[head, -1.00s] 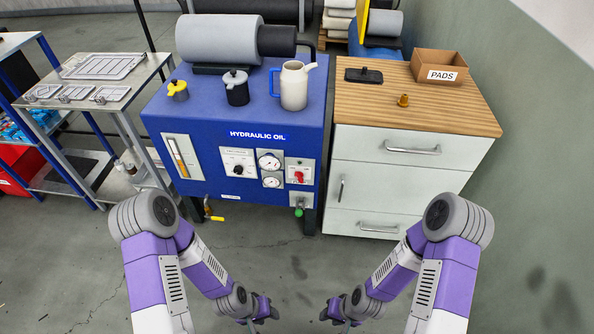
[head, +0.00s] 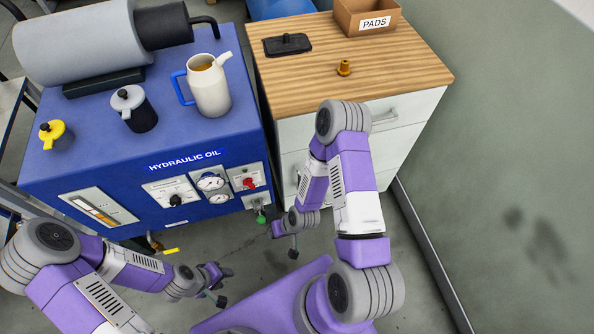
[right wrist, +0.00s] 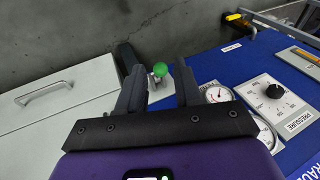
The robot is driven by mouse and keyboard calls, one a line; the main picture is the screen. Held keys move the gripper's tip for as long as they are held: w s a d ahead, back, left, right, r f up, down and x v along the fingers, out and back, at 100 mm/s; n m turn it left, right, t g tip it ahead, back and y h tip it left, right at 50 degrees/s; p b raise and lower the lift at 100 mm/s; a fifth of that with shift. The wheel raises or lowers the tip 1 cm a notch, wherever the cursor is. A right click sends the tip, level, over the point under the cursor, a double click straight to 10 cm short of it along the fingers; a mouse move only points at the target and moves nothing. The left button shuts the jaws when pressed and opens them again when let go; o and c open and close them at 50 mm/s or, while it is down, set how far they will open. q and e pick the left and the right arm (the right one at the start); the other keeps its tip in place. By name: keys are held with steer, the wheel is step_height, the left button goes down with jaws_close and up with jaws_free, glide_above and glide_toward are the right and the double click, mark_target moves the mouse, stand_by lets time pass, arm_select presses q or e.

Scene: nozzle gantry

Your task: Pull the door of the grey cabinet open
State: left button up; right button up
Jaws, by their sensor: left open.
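The grey cabinet (head: 288,134) is pale, with a wooden top, and stands right of the blue oil unit in the head view. My right arm covers much of its front, including most of the door. The door's upright handle (head: 298,176) shows only in part, left of that arm. The door looks shut. My right gripper (head: 284,241) is low in front of the cabinet's left side, apart from the handle. In the right wrist view its fingers (right wrist: 158,90) are spread and empty. My left gripper (head: 223,285) is open and empty over the floor before the blue unit.
A green knob (right wrist: 160,69) shows beyond the right fingers. The blue unit (head: 90,165) carries a jug (head: 210,88) and cans. A PADS box (head: 366,16), a black item (head: 287,45) and a brass piece (head: 344,68) are on the cabinet. A wall (head: 500,150) stands at right.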

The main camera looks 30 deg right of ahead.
steer(key=w+d+f+t+h, duration=0.2)
steer(key=w+d+f+t, duration=0.45)
steer(key=w+d, duration=0.3)
steer(key=n+t+h, duration=0.2)
steer(key=t, duration=0.7)
glide_toward(299, 179)
steer(key=w, duration=0.3)
steer(key=shift+g, duration=0.25)
steer(key=w, duration=0.2)
steer(key=w+b, duration=0.1)
steer(key=w, duration=0.2)
steer(key=w+b, duration=0.1)
steer(key=w, duration=0.1)
steer(key=shift+w+d+f, duration=0.25)
steer(key=shift+w+f, duration=0.05)
steer(key=shift+f, duration=0.05)
steer(key=shift+c, duration=0.4)
jaws_close()
